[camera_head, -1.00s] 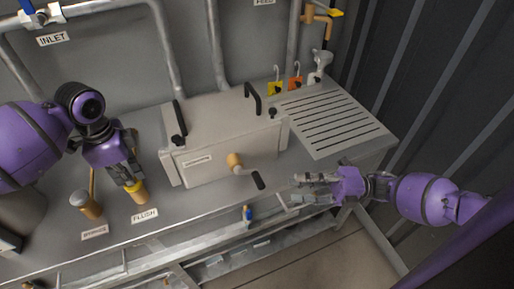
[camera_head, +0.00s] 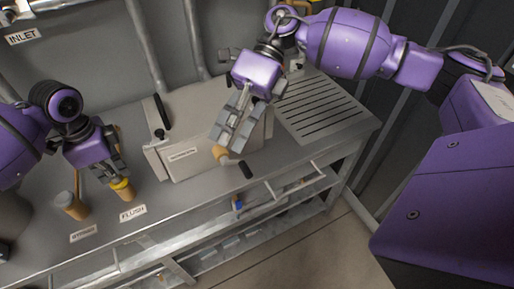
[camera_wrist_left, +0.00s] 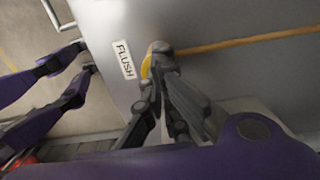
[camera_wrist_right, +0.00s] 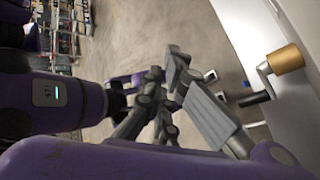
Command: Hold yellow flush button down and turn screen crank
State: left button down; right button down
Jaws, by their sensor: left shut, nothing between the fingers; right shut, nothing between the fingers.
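The yellow flush button (camera_head: 122,186) sits on a brown post beside the FLUSH label (camera_head: 133,212); its yellow edge also shows in the left wrist view (camera_wrist_left: 147,66). My left gripper (camera_head: 121,177) is shut with its fingertips at the top of the button, seemingly touching it. The screen crank (camera_head: 222,153) is on the front of the grey box, with a wooden hub and a black handle (camera_head: 246,170). In the right wrist view, the hub (camera_wrist_right: 285,60) and handle (camera_wrist_right: 254,99) are at the right. My right gripper (camera_head: 223,140) is shut and empty, just above and in front of the hub; contact is unclear.
A second knob (camera_head: 70,204) stands left of the flush button, by its own label. The grey box (camera_head: 185,125) has black lid handles, partly hidden by my right arm. A slotted drain board (camera_head: 325,105) lies to its right. Open floor lies before the table.

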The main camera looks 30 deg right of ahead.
jog(key=d+m+t+h, duration=0.2)
jog(key=h, duration=0.2)
jog(key=m+t+h, duration=0.3)
jog(key=m+h, duration=0.1)
jog(key=m, duration=0.2)
send_near(248, 172)
jog(key=f, duration=0.2)
jog(key=w+f, duration=0.1)
jog(key=f, duration=0.3)
jog(key=shift+w+a+f, duration=0.15)
jog(key=shift+a+f, duration=0.1)
jog(key=shift+f, duration=0.1)
jog(key=shift+d+f+y, duration=0.2)
jog(key=shift+f+y, duration=0.3)
jog(key=shift+y, duration=0.3)
jog(key=shift+d+f+y, duration=0.15)
jog(key=shift+f+y, duration=0.55)
jog(key=shift+y, duration=0.6)
jog(key=shift+d+x, duration=0.25)
jog(key=shift+x, duration=1.25)
jog(key=shift+f, duration=0.2)
